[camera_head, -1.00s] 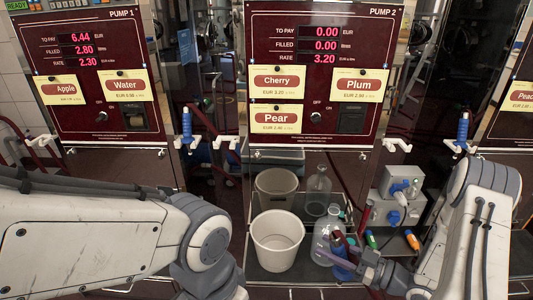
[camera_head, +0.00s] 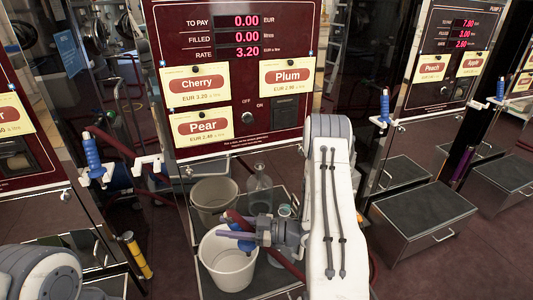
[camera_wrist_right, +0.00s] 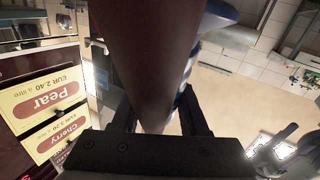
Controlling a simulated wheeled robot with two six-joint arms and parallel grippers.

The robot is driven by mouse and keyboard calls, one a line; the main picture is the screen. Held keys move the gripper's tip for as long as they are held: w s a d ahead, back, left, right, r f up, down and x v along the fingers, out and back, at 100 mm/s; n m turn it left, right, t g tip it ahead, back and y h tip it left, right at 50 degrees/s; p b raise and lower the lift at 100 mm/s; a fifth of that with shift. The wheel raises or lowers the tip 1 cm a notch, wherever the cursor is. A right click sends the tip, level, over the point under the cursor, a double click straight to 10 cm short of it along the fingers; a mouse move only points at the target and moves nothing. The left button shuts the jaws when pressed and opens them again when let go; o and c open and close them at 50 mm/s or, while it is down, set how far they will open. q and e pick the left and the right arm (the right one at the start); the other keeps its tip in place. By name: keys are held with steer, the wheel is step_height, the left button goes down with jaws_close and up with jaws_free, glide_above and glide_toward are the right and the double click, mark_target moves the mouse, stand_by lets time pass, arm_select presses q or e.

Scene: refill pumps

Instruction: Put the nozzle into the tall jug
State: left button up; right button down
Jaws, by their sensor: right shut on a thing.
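My right gripper (camera_head: 236,235) is shut on the blue nozzle (camera_head: 246,244), over the open mouth of a white bucket (camera_head: 228,268). A dark red hose runs from the nozzle. In the right wrist view, the hose passes large and blurred between the fingers (camera_wrist_right: 145,95), with a blue-and-white part (camera_wrist_right: 217,18) beside it. A clear glass jug with a narrow neck (camera_head: 260,186) stands behind the gripper. A second jug with a teal top (camera_head: 284,210) is mostly hidden by my right arm. My left arm shows at lower left; its gripper is out of frame.
A grey bucket (camera_head: 213,196) stands behind the white one. The pump panel (camera_head: 236,146) rises behind, reading 0.00 filled. Blue nozzles hang in holders at left (camera_head: 92,155) and right (camera_head: 383,106). A dark step box (camera_head: 424,208) stands at right.

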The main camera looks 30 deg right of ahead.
steer(key=w+d+m+t+h+b, duration=0.55)
steer(key=w+d+h, duration=0.25)
steer(key=w+d, duration=0.45)
steer(key=d+r+m+h+b, duration=0.2)
steer(key=d+r+m+h, duration=0.15)
steer(key=d, duration=0.35)
steer(key=d+r+m+h+b, duration=0.1)
steer(key=d+r+m+h, duration=0.1)
steer(key=d+h, duration=0.35)
steer(key=shift+t+y, duration=0.45)
steer(key=shift+y, duration=0.25)
steer(key=shift+w+d+f+b, duration=0.1)
steer(key=shift+d+f+b, duration=0.15)
steer(key=shift+f+b, duration=0.5)
steer(key=shift+w+d+f+b, duration=0.2)
steer(key=shift+f+b, duration=0.2)
steer(key=shift+f, duration=0.55)
steer(key=shift+w+d+f+b, duration=0.1)
steer(key=shift+d+f+b, duration=0.15)
steer(key=shift+f+b, duration=0.5)
steer(key=shift+f, duration=0.1)
step_height(320, 180, down, 8)
steer(key=b, duration=0.6)
steer(key=shift+c, duration=1.8)
jaws_free()
steer(key=shift+r, duration=0.2)
